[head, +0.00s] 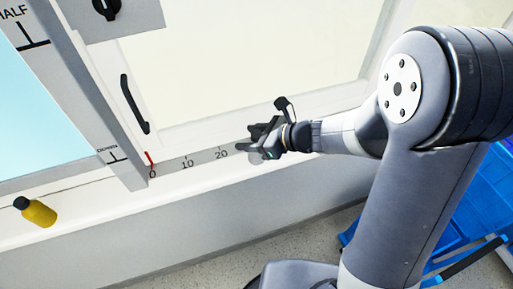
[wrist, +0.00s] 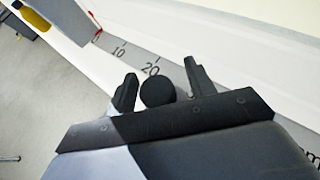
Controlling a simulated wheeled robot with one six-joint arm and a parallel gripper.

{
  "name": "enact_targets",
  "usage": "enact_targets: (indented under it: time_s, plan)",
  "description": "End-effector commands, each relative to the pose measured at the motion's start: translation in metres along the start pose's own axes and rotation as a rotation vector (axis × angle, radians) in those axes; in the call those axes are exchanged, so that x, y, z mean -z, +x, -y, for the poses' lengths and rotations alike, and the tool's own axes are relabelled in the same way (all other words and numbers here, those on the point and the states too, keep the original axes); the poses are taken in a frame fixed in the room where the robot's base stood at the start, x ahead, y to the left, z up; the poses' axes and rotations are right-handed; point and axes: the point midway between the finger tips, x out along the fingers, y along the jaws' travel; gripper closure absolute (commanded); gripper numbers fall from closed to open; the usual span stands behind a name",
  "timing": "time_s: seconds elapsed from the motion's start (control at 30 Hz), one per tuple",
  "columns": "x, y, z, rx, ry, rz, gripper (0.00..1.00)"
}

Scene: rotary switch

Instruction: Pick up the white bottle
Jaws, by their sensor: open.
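My gripper (head: 262,140) is above the white ledge near the 20 mark of the scale in the head view. In the wrist view its two dark fingers (wrist: 158,88) are apart. A round black thing (wrist: 158,93), which looks like a cap seen from above, shows between the fingers, with a gap on either side. I cannot tell whether it belongs to the white bottle. No white bottle body shows clearly in either view; the gripper hides that spot.
A yellow bottle (head: 39,214) with a black cap lies or stands at the ledge's left end. A ruler strip (head: 188,161) runs along the ledge. A panel with a black handle (head: 134,104) and a rotary knob (head: 107,8) are behind. Blue crates (head: 480,215) are at right.

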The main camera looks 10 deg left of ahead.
Motion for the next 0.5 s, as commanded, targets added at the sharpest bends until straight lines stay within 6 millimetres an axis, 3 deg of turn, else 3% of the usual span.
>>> enact_targets:
  time_s: [0.07,0.5]
  plan:
    - [0.0,-0.0002,0.0,0.0,0.0,0.0,0.5]
    - [0.0004,-0.0004,-0.0002,0.0,0.0,-0.001,0.86]
